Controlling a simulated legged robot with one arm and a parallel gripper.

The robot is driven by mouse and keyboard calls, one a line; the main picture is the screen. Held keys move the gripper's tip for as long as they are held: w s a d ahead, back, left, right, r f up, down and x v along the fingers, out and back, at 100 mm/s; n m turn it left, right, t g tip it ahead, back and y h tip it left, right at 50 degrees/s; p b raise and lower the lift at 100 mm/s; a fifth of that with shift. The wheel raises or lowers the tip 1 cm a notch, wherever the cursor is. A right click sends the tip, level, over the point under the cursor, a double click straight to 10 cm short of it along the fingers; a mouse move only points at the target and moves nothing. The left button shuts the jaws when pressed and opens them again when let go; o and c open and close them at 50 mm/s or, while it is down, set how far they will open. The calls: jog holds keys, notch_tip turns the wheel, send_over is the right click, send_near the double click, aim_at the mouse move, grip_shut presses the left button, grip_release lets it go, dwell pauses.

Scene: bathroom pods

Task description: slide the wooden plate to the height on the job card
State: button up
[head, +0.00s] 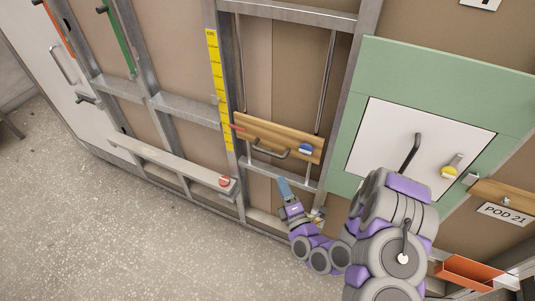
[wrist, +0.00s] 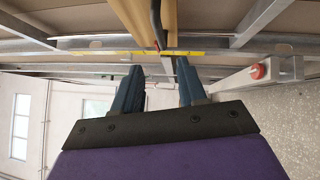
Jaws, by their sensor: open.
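The wooden plate (head: 287,137) is a light wood bar across two vertical metal rods in a wall frame. It has a dark bar handle (head: 268,151), a blue knob (head: 305,149) at right and a red pointer at its left end, beside the lower part of a yellow scale (head: 217,88). My gripper (head: 284,183), with blue fingers, is just below the plate in the head view, apart from it. In the wrist view my gripper (wrist: 158,75) is open and empty, with the plate (wrist: 172,15) and dark handle (wrist: 156,22) ahead of the gap. No job card is readable.
A green panel with a white hatch (head: 420,130) and dark lever stands at right, above a POD 21 label (head: 504,214). A low metal ledge with a red button (head: 224,182) juts out at left. An orange tray (head: 468,272) is lower right. The speckled floor (head: 130,240) is clear at left.

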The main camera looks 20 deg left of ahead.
send_near(266, 151)
jog(key=x, duration=0.4)
jog(key=p+x, duration=0.1)
jog(key=x, duration=0.2)
jog(key=f+x, duration=0.1)
jog(key=x, duration=0.2)
jog(key=shift+w+a+p, duration=0.1)
jog(key=shift+w+p, duration=0.05)
jog(key=shift+p, duration=0.15)
jog(key=shift+a, duration=0.1)
jog(key=shift+a, duration=0.1)
jog(key=shift+c, duration=0.3)
grip_shut()
jog(key=shift+w, duration=0.1)
